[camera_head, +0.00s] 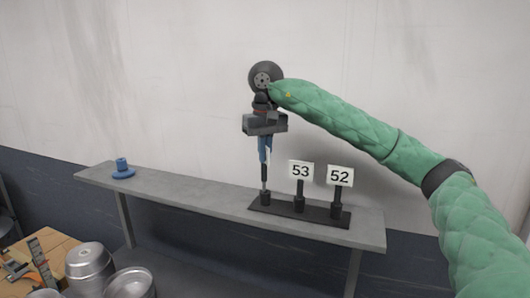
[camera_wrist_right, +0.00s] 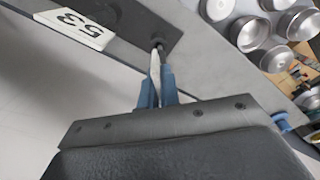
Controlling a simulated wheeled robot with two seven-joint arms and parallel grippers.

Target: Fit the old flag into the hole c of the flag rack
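The black flag rack (camera_head: 282,208) stands on the right part of the grey shelf. Flag 53 (camera_head: 300,171) stands in its middle post and flag 52 (camera_head: 340,176) in its right post. My right gripper (camera_head: 264,158) is above the left post (camera_head: 265,199), pointing down. Its blue fingers (camera_wrist_right: 155,88) are shut on a slim flag seen nearly edge-on, so its number is hidden. The held flag's dark stem (camera_head: 264,173) is upright and its thin lower end meets the left post. I cannot tell how deep it sits. My left gripper is not in view.
A blue round stand (camera_head: 123,171) sits on the shelf's left end. The grey shelf (camera_head: 190,190) between it and the rack is clear. Metal pots (camera_head: 90,262) and a wooden board (camera_head: 45,250) lie low at the left. A wall is behind.

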